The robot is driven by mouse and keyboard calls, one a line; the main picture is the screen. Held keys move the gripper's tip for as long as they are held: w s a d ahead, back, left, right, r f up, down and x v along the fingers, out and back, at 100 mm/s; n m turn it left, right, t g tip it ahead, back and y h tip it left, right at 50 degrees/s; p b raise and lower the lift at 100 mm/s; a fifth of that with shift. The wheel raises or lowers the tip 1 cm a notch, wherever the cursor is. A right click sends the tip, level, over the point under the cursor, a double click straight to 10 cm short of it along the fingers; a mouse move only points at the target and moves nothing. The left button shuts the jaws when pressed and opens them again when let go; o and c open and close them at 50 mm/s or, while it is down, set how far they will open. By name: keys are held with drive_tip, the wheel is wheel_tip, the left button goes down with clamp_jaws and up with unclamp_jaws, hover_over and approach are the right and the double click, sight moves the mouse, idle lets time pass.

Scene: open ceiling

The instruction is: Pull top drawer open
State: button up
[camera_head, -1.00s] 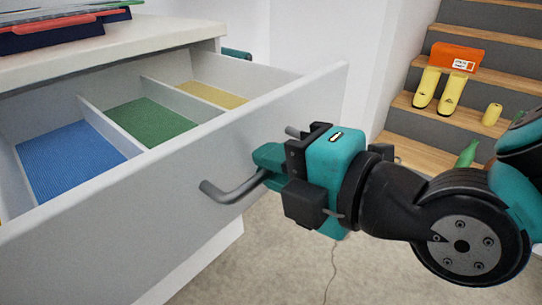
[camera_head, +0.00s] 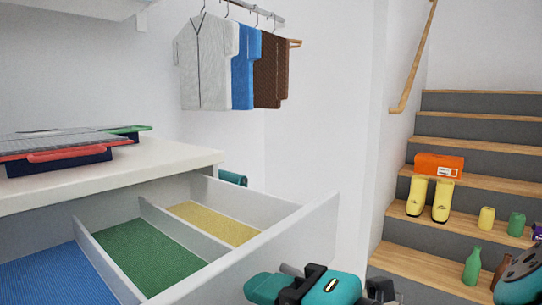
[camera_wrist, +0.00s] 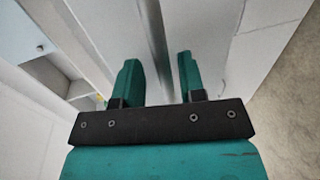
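The top drawer (camera_head: 290,245) is pulled out of the white cabinet (camera_head: 165,165), showing compartments with blue, green and yellow linings. My gripper (camera_head: 258,287) is at the bottom of the head view, in front of the drawer front, partly cut off. In the wrist view, my gripper's two teal fingers (camera_wrist: 158,62) are spread apart. The grey handle bar (camera_wrist: 155,30) runs between them, with gaps on both sides. I cannot tell how deep the bar lies between the fingers.
Wooden stairs (camera_head: 470,145) at the right hold yellow boots (camera_head: 428,198), an orange box (camera_head: 438,165) and several bottles and jars. Bare floor (camera_wrist: 275,110) shows right of the drawer in the wrist view.

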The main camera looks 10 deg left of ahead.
sight(270, 232)
drive_tip(key=o, duration=0.8)
drive_tip(key=r+p, duration=0.2)
drive_tip(key=r, duration=0.4)
drive_tip(key=r+p, duration=0.3)
drive_tip(key=r, duration=0.4)
drive_tip(key=shift+w+a+r, duration=0.1)
drive_tip(key=shift+a+r, duration=0.05)
drive_tip(key=shift+a, duration=0.05)
drive_tip(key=r, duration=0.2)
drive_tip(key=r+p, duration=0.1)
drive_tip(key=r, duration=0.2)
drive_tip(key=shift+s+d, duration=0.15)
drive_tip(key=shift+s, duration=0.05)
drive_tip(key=c, duration=0.8)
drive_tip(key=shift+r, duration=0.7)
drive_tip(key=shift+w+f, duration=0.1)
drive_tip(key=shift+f, duration=0.05)
wheel_tip(270, 232, down, 11)
drive_tip(key=b, duration=0.3)
drive_tip(key=shift+r, duration=0.25)
